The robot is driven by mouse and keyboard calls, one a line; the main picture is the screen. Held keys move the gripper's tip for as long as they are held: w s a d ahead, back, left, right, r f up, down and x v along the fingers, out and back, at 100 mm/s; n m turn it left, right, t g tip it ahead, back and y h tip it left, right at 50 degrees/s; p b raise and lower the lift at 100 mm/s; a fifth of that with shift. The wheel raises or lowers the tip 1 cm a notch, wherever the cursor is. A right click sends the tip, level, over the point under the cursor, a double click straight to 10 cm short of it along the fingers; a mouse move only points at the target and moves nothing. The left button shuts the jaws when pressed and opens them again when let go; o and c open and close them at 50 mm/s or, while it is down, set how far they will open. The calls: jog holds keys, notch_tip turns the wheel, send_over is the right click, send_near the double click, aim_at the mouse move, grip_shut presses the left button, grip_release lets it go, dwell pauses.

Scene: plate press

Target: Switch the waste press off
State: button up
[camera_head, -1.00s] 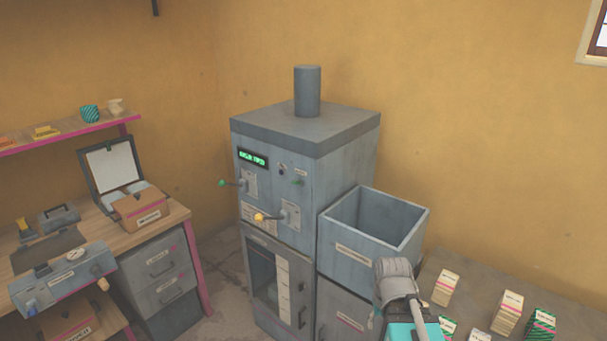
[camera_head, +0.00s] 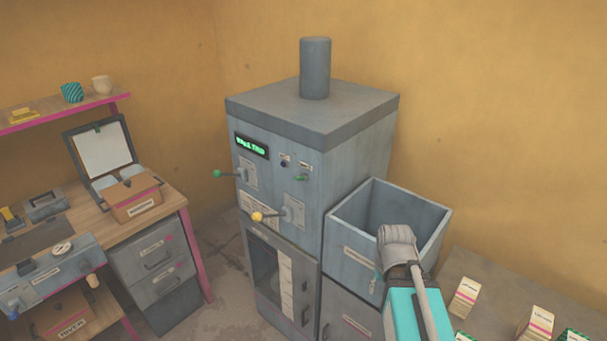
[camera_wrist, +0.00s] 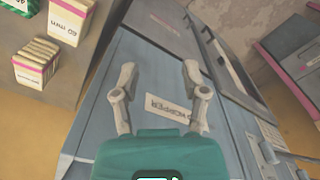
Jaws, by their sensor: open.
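The waste press (camera_head: 280,180) is a tall grey-blue machine with a pipe on top. Its front has a lit green display (camera_head: 251,145), a lever with a green knob (camera_head: 217,174), a lever with a yellow knob (camera_head: 258,217) and a small green switch (camera_head: 301,178). The display text is too blurred to read surely. My gripper (camera_head: 396,238) is in front of the open bin beside the press, apart from the levers and switch. In the wrist view my gripper (camera_wrist: 158,75) has its two fingers spread, with nothing between them, over a grey labelled panel (camera_wrist: 160,107).
The open grey bin (camera_head: 352,232) adjoins the press on the right. A counter with banded stacks (camera_head: 465,296) lies at the right. At the left stand a workbench (camera_head: 172,197), drawers (camera_head: 150,250) and a shelf (camera_head: 60,113). Bare floor shows between drawers and press.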

jog(key=shift+w+a, duration=0.1)
jog(key=shift+a, duration=0.1)
jog(key=m+t+h+p, duration=0.7)
jog(key=t+h+p, duration=0.1)
jog(key=t+p, duration=0.3)
send_near(296, 178)
jog(key=v, duration=0.3)
jog(key=shift+w, duration=0.15)
jog(key=b+x, duration=0.4)
jog(key=x, duration=0.7)
jog(key=shift+w+d+f+b, duration=0.2)
jog(key=shift+d+f+b, duration=0.05)
jog(key=shift+d+b, duration=0.1)
jog(key=shift+x, duration=0.9)
